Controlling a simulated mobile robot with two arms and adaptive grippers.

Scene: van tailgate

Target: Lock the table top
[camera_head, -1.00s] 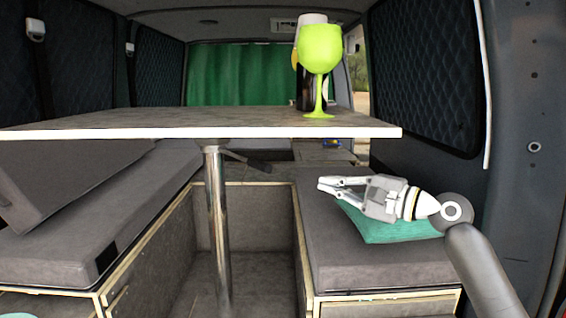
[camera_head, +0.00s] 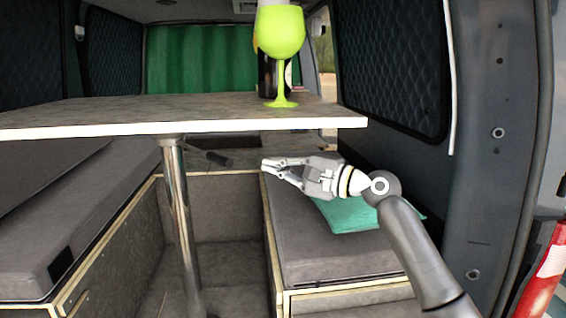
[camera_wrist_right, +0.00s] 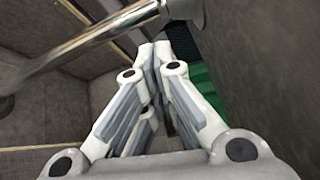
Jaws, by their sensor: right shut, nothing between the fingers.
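The table top (camera_head: 150,114) is a flat board with a pale edge, on a shiny metal leg (camera_head: 181,235). A dark lever (camera_head: 214,158) sticks out to the right just under the board, near the top of the leg. My right gripper (camera_head: 264,166) is shut and empty below the board's right part, pointing left. Its tips are a short way right of the lever and apart from it. In the right wrist view the closed fingers (camera_wrist_right: 160,58) point toward the leg (camera_wrist_right: 90,40), which crosses the upper left. My left gripper is not in view.
A lime wine glass (camera_head: 279,50) and a dark bottle (camera_head: 265,78) stand on the table top. Cushioned benches lie left (camera_head: 60,200) and right (camera_head: 310,235), with a teal cloth (camera_head: 350,214) under my right arm. The space between the benches is open.

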